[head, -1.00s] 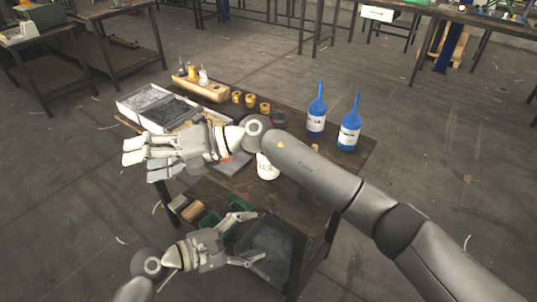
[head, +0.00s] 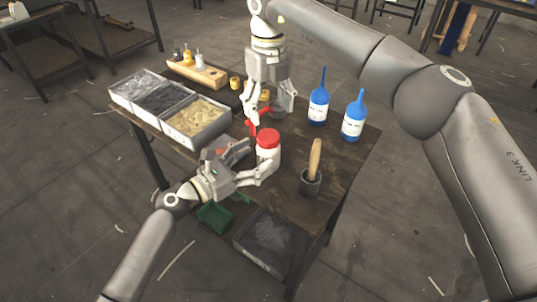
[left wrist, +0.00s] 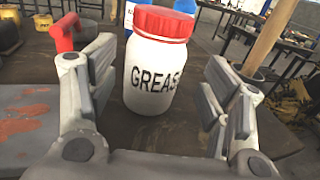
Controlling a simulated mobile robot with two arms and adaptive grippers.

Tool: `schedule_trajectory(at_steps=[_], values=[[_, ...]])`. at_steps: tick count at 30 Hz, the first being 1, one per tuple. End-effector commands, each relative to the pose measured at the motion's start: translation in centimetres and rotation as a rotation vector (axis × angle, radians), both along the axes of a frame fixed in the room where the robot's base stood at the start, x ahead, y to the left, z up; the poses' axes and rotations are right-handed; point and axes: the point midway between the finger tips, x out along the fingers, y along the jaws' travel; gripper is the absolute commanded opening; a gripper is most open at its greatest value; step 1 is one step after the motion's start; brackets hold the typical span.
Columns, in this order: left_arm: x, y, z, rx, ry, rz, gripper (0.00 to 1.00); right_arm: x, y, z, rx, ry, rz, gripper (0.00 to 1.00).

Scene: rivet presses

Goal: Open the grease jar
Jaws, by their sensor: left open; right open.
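The grease jar (head: 267,152) is white with a red lid (head: 268,138) and stands upright on the dark wooden table. The lid sits on the jar. In the left wrist view the jar (left wrist: 150,72) stands between the spread fingers, with a gap visible on the right side and black GREASE lettering partly readable. My left gripper (head: 257,160) is open, low at the near-left side of the jar. My right gripper (head: 270,112) is open and points down, just behind the jar and above the table. The arm partly hides small items behind it.
A three-part tray (head: 186,146) stands at the table's left. Blue bottles (head: 318,107) stand at the right, and a cup (head: 311,187) with a wooden-handled tool stands at the near right. A red-handled item (left wrist: 62,35) lies left of the jar. A dark bin (head: 262,245) is below.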

Motion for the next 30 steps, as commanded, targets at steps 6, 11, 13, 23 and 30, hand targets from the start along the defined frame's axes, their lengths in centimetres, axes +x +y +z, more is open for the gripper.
schedule_trajectory(at_steps=[6, 11, 13, 23, 30], values=[[2.3, -2.8, 0.0, -0.001, -0.001, 0.0, 0.72, 0.0, 0.1, 0.0, 0.002, 0.0, 0.001, 0.68], [3.1, -3.8, 0.0, 0.001, -0.001, 0.0, 0.72, 0.0, 0.1, 0.0, 0.003, 0.001, 0.001, 0.68], [3.3, -4.0, 0.0, 0.001, -0.002, 0.001, 0.72, 0.0, 0.1, 0.0, 0.003, 0.001, 0.001, 0.68], [3.3, -4.1, 0.0, 0.001, -0.002, 0.001, 0.66, 0.0, 0.1, 0.0, 0.003, 0.001, 0.002, 0.68], [3.3, -4.1, 0.0, 0.002, -0.001, 0.0, 0.35, 0.0, 0.1, 0.0, 0.003, 0.001, 0.002, 0.68]])
